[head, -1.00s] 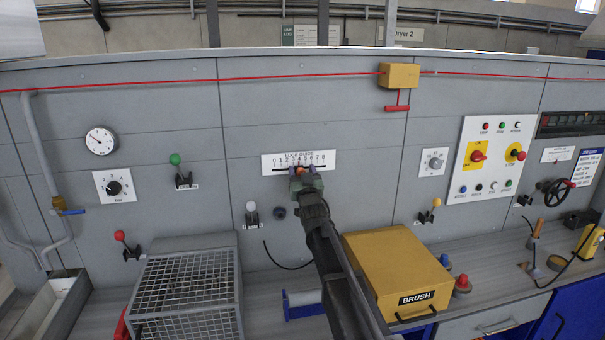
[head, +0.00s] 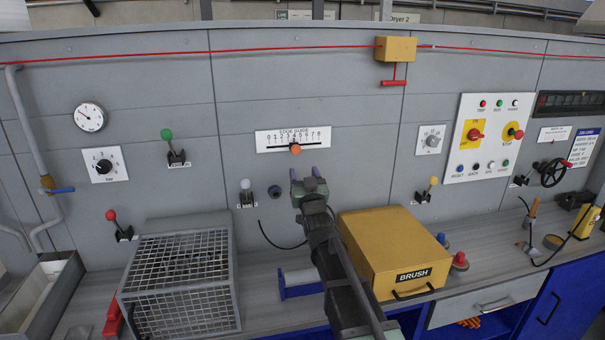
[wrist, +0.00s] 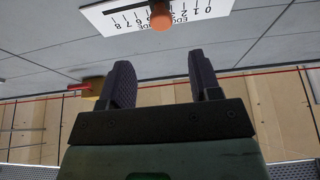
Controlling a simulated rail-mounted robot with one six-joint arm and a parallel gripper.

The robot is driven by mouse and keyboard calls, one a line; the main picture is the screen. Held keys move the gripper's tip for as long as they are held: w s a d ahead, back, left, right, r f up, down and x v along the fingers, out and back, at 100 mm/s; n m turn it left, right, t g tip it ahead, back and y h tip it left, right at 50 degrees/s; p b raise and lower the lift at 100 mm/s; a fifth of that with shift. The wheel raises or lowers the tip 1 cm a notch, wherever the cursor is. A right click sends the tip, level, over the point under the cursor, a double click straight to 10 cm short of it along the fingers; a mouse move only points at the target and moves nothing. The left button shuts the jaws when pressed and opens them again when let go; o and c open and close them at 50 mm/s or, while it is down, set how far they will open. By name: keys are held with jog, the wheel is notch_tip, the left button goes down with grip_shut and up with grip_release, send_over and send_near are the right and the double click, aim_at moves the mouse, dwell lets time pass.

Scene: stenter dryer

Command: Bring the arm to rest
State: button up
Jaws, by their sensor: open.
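My gripper (head: 305,178) is open and empty in the head view, in front of the grey panel and below the edge guide scale (head: 293,140). The scale is a white plate numbered 0 to 8 with an orange slider knob (head: 295,149) near its middle. In the wrist view, my two dark fingers (wrist: 164,84) stand apart with nothing between them. The orange knob (wrist: 161,14) shows beyond the fingertips, apart from them, with the scale plate (wrist: 115,17) behind it.
A yellow brush box (head: 385,250) stands on the bench right of my arm. A wire mesh cage (head: 180,280) stands to the left. A white-knobbed lever (head: 246,190) and a dark round socket (head: 275,192) are on the panel close left of my gripper.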

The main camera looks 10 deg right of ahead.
jog(key=s+f+g+h, duration=0.1)
jog(key=s+f+g, duration=0.2)
jog(key=f+g, duration=0.3)
jog(key=s+f+g, duration=0.3)
jog(key=f+g, duration=0.1)
jog(key=f, duration=0.5)
jog(key=s+f+g, duration=0.4)
jog(key=s+g, duration=0.2)
jog(key=s, duration=0.7)
jog(key=s+f+g, duration=0.4)
jog(key=s+g, duration=0.2)
jog(key=s, duration=0.8)
jog(key=shift+f, duration=0.35)
